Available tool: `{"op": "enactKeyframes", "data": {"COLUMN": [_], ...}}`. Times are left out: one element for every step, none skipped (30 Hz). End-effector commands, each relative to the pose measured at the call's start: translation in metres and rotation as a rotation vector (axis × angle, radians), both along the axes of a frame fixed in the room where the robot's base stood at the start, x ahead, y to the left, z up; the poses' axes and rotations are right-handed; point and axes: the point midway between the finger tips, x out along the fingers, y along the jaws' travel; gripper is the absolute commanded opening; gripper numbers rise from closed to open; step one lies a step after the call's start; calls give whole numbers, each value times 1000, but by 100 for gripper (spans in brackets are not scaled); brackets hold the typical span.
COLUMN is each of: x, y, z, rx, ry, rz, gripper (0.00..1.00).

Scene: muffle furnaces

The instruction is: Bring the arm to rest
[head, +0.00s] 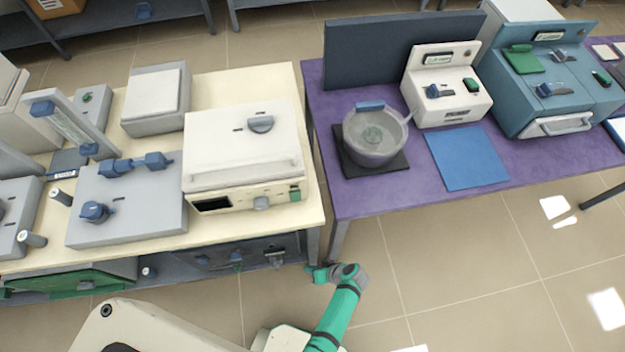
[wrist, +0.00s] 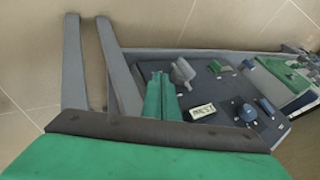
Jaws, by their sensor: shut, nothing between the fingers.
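My arm, green with grey joints, reaches up from the bottom middle in the head view. Its far end, with my gripper (head: 320,274), is low over the floor by the front right corner of the cream table (head: 312,215). The gripper's fingers are too small to make out there.
A white furnace (head: 245,145) stands on the cream table. The purple table (head: 400,193) at right carries a grey pot (head: 373,150), a blue mat (head: 467,158), a small white device (head: 447,85) and a teal furnace (head: 540,85). Floor at lower right is clear.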

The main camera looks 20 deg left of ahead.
Motion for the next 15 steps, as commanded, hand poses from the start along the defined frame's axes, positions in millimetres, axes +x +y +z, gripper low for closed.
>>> {"op": "enactKeyframes", "data": {"x": [0,0,0,0,0,0,-1,-2,-4,-6,-9,-14,-18,-23,-30], "y": [0,0,0,0,0,0,0,0,-2,-3,-5,-8,-11,-15,-20], "z": [0,0,0,0,0,0,0,-1,-2,-3,-3,-4,-5,-5,-4], "rx": [0,0,0,0,0,0,-1,-4,-11,-20,-33,-54,-73,-94,-125], "ry": [0,0,0,0,0,0,0,0,-3,-5,-9,-18,-26,-35,-53], "rz": [0,0,0,0,0,0,-1,-4,-12,-21,-33,-53,-73,-96,-129], "gripper": [0,0,0,0,0,0,0,0,0,0,0,0,0,0,0]}}
